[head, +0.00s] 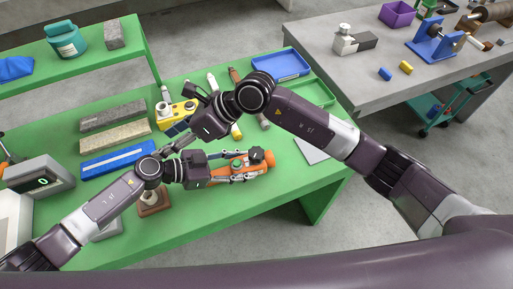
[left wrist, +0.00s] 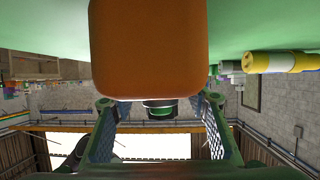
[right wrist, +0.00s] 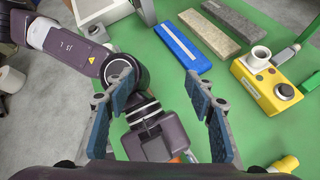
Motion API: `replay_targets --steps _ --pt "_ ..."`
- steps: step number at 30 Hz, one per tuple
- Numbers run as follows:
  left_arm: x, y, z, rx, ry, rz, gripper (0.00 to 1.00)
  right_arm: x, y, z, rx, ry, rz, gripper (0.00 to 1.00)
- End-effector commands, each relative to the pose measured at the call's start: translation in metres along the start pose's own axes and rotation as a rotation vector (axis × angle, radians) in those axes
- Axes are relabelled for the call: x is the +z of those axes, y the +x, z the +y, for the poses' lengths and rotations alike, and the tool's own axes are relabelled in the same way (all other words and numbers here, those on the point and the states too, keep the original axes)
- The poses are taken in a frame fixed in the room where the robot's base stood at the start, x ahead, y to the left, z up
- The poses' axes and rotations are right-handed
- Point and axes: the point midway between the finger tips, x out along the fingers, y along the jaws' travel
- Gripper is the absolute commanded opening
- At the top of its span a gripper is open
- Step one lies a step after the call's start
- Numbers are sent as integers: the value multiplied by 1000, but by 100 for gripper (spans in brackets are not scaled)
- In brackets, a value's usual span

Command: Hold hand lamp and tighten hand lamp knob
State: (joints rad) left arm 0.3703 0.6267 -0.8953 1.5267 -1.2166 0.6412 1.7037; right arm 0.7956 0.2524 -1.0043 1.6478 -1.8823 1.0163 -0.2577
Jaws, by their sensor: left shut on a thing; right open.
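The orange hand lamp (head: 260,167) is near the right part of the green table in the head view, with a black knob (head: 269,158) at its right end. My left gripper (head: 238,168) is shut on the lamp. In the left wrist view the lamp's orange body (left wrist: 147,50) fills the upper middle, and a dark part with a green face shows between the fingers. My right gripper (head: 168,150) is open and empty, left of the lamp and apart from it. In the right wrist view its fingers (right wrist: 160,95) are spread above my left arm.
A yellow box (head: 176,115), stone blocks (head: 114,115) and a blue bar (head: 118,158) lie behind the grippers. A grey device with a display (head: 40,182) stands at left. A blue tray (head: 281,65) and green tray (head: 312,93) lie at the back right. My arms are close together.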

Motion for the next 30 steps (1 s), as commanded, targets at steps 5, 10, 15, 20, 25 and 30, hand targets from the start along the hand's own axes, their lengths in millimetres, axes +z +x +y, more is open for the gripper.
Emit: replay_targets --steps 5,10,15,20,25,30 --pt "0 0 0 0 0 1 12 -32 -43 -10 -23 -44 300 50" --pt "0 0 0 0 0 1 12 -62 -101 -27 -90 -97 589 50" --pt "0 0 0 0 0 1 12 -78 -156 -40 -158 -114 801 50" --pt "0 0 0 0 0 1 12 -84 -186 -44 -194 -115 905 50" --pt "0 0 0 0 0 1 12 -94 -187 -47 -200 -112 931 50" --pt "0 0 0 0 0 1 12 -118 -169 -53 -197 -111 930 50"
